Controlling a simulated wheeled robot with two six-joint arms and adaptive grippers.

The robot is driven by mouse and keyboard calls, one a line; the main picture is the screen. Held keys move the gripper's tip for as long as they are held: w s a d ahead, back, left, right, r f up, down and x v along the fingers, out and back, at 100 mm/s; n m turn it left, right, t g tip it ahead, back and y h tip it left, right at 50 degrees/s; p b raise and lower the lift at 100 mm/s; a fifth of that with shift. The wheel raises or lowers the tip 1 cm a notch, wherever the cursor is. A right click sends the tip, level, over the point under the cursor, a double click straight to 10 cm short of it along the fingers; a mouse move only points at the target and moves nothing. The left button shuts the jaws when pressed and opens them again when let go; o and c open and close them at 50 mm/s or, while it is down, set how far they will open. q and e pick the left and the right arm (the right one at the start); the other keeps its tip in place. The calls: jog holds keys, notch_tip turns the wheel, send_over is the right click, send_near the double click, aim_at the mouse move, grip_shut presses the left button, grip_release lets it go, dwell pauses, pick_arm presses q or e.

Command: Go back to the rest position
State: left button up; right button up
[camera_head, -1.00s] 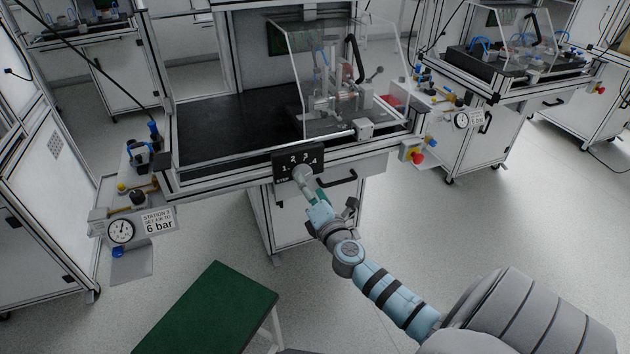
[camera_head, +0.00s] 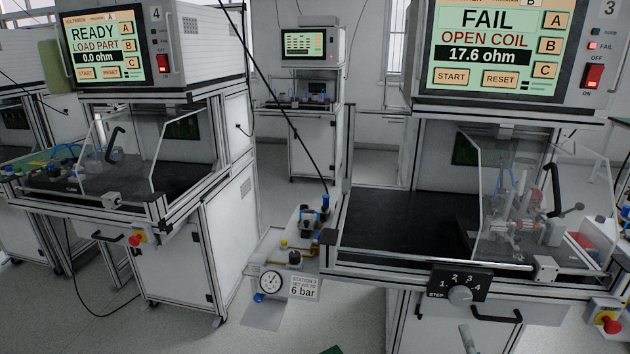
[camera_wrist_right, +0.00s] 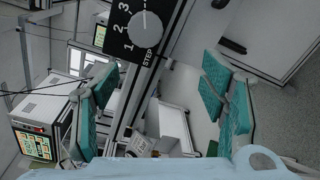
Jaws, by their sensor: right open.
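My right gripper (camera_wrist_right: 160,92) is open and empty in the right wrist view, with its two green-padded fingers wide apart. In the head view only a small grey-green tip, likely of my right gripper, shows at the bottom edge below the knob. My left gripper is in neither view.
The right station's tester (camera_head: 510,50) reads FAIL, OPEN COIL, 17.6 ohm. The left station's tester (camera_head: 100,45) reads READY, LOAD PART. A clear guard (camera_head: 510,200) covers the fixture on the right. A pressure gauge (camera_head: 271,282) sticks out between stations. Open floor lies in front.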

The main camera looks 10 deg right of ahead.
jog(key=s+f+m+g+y+p, duration=0.1)
jog(key=s+f+m+g, duration=0.6)
jog(key=f, duration=0.7)
jog(key=s+f+m+g+y+p, duration=0.15)
jog(key=s+f+m, duration=0.35)
jog(key=s+f, duration=0.7)
jog(key=s+a+f+m+g+y+p, duration=0.1)
jog(key=s+a+f+m+g, duration=0.2)
jog(key=s, duration=0.7)
jog(key=s+a+f+m+g+y+p, duration=0.1)
jog(key=s+a+f+m+g+p, duration=0.1)
jog(key=s+a+f, duration=0.6)
jog(key=shift+s+a+f+m+g, duration=0.15)
jog(key=shift+s+m+g, duration=0.55)
jog(key=shift+s+g, duration=0.35)
